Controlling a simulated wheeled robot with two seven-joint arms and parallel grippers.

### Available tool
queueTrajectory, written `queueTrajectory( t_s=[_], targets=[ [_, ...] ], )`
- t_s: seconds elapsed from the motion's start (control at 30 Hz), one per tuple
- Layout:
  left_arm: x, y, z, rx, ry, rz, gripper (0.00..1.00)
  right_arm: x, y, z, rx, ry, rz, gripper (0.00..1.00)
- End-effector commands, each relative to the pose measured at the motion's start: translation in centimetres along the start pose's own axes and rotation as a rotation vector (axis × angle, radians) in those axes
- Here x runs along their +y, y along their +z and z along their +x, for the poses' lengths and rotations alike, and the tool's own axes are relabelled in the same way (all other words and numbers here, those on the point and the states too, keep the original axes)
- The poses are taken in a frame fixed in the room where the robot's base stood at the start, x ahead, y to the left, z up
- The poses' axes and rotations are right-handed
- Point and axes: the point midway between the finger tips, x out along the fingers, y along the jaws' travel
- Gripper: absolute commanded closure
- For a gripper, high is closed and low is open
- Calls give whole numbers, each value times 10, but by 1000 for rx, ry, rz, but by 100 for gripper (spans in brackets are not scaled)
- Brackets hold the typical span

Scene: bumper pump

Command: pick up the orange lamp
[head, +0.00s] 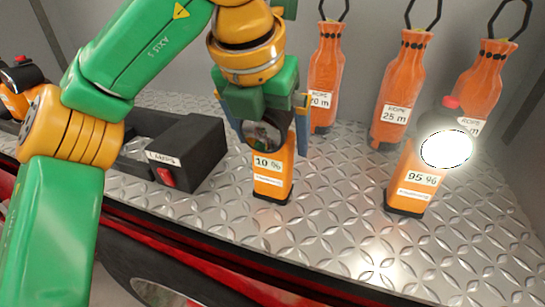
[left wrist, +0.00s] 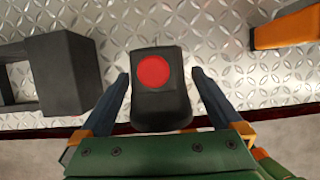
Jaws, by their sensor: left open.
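An orange lamp with a "10 %" label (head: 272,181) stands upright on the metal tread plate, below my left gripper (head: 273,142). In the left wrist view its black head with a red button (left wrist: 152,72) lies between the two fingers. My left gripper (left wrist: 160,78) is open, with one finger on each side and a gap visible at both. In the head view the gripper partly hides the lamp's head. A second orange lamp, labelled "95 %" (head: 411,185), stands lit to the right. Another orange lamp (head: 14,103) is partly seen at the far left. My right gripper is out of view.
A black holder labelled "LAMPS" (head: 190,150) with a red switch is left of the 10 % lamp. The plate (head: 335,215) is clear between the two nearer lamps.

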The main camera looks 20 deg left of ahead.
Motion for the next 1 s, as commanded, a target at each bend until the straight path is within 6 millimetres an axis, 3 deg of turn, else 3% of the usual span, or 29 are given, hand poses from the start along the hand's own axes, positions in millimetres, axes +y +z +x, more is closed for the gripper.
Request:
queueTrajectory(
  t_s=[0.1,0.33,0.7,1.0],
  targets=[
    [0,0,11,1,-1,-1,0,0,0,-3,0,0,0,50],
    [0,0,12,-2,-1,-1,3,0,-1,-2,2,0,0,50],
    [0,0,12,-2,-1,-1,100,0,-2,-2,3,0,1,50],
    [0,1,11,-3,-1,-1,100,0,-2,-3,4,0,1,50]
  ],
)
